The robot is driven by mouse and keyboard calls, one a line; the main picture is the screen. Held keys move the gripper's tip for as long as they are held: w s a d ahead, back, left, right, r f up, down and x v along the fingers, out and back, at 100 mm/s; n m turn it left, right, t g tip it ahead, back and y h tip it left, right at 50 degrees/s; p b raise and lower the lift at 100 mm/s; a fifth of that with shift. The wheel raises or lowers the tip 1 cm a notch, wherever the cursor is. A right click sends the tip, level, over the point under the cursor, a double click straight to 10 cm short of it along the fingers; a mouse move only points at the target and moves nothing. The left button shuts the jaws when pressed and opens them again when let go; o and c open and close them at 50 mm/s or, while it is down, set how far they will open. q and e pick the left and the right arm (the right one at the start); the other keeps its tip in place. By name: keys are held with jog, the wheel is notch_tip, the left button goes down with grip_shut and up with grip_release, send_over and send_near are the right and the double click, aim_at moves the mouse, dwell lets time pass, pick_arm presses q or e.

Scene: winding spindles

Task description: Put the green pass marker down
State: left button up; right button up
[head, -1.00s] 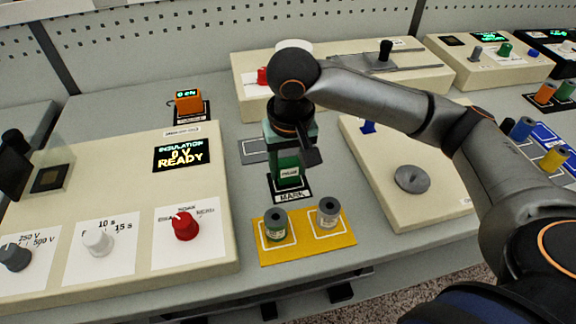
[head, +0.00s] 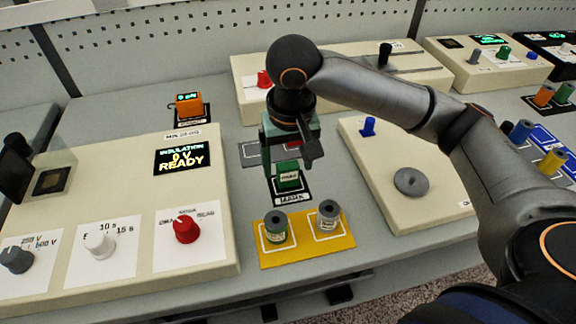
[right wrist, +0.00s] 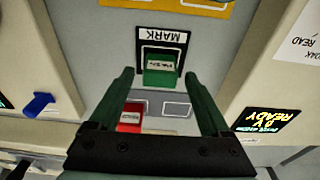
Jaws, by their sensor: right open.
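The green pass marker (head: 288,177) stands on the black-and-white MARK pad (head: 293,199); it also shows in the right wrist view (right wrist: 160,73). My right gripper (head: 289,160) is open and empty, just above and behind the marker. In the right wrist view its two fingers (right wrist: 158,78) are spread wide, with the marker between and beyond their tips. My left gripper is not in view.
A red marker (right wrist: 131,117) sits on the grey plate behind the MARK pad. A yellow tray (head: 305,249) with two spindles is in front. The insulation tester (head: 120,220) stands left, and a beige box with a grey disc (head: 411,181) right.

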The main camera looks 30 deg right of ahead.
pick_arm(q)
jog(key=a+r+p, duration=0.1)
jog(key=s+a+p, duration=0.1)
jog(key=p, duration=0.1)
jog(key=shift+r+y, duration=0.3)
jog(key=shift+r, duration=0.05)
pick_arm(e)
notch_tip(320, 180, up, 10)
jog(key=s, duration=0.1)
jog(key=shift+a+f, duration=0.2)
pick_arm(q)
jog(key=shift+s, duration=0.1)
